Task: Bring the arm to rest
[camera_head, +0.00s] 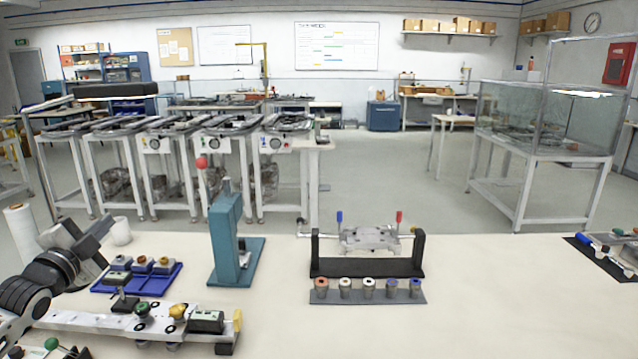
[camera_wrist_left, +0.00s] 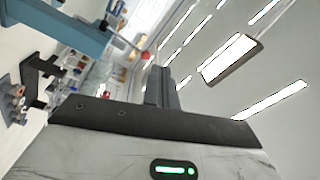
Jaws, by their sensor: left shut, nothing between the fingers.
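My left arm comes in at the left edge of the head view, over the left end of the table. Its gripper (camera_head: 98,228) is raised above the table, left of the blue tray. In the left wrist view the fingers (camera_wrist_left: 160,88) are together with nothing between them, and they point toward the ceiling lights and far wall. My right arm and gripper are not in view.
A teal press (camera_head: 226,240) stands right of a blue tray (camera_head: 138,279) of small parts. A pale fixture rail (camera_head: 70,316) lies in front. A black stand (camera_head: 366,266) and a row of cylinders (camera_head: 367,291) are mid-table. The table's right half (camera_head: 500,290) is mostly clear.

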